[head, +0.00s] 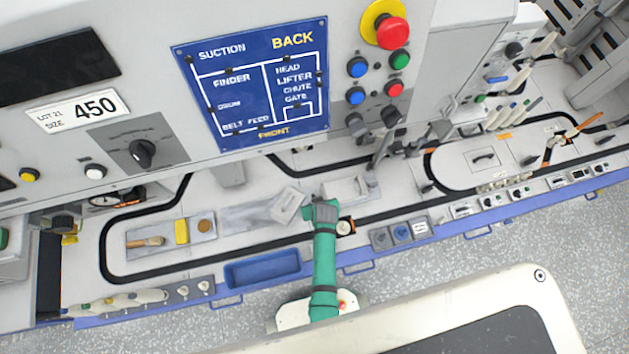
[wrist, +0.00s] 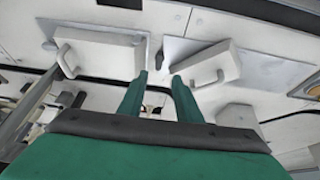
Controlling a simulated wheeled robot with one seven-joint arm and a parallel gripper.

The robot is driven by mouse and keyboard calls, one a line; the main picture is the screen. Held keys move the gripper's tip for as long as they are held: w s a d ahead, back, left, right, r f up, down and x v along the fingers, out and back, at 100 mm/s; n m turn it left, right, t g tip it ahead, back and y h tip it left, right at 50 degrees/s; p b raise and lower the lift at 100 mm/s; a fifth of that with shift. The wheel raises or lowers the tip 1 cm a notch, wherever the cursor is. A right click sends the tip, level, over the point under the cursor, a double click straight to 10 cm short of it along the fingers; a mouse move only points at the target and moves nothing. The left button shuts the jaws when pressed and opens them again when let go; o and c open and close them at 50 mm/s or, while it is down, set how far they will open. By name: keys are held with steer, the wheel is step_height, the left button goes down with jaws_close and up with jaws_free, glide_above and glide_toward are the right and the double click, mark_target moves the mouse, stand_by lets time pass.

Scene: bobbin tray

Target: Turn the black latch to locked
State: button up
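My gripper (head: 321,208) is green and reaches over the long machine bed in the head view. In the wrist view its two fingers (wrist: 160,90) stand apart with a gap between them, and nothing is held. A small dark and tan part (head: 345,227) sits just right of my gripper. I cannot tell which part is the black latch or how it is set. A black rotary knob (head: 142,153) is on the grey panel plate at the left, well away from my gripper. A small black handle (head: 483,157) lies on a pale plate at the right.
Two pale lids with handles, a left one (wrist: 100,50) and a right one (wrist: 214,66), flank the fingers. A blue tray (head: 262,270) and a grey tray (head: 140,252) with a brush lie left. The upright panel with a red emergency button (head: 391,31) stands behind.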

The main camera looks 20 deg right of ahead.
steer(key=shift+w+x, duration=0.15)
steer(key=shift+x, duration=2.8)
steer(key=shift+w+x, duration=0.15)
steer(key=shift+x, duration=2.8)
steer(key=shift+d+r, duration=0.15)
steer(key=shift+c, duration=0.7)
steer(key=shift+g, duration=0.3)
jaws_close()
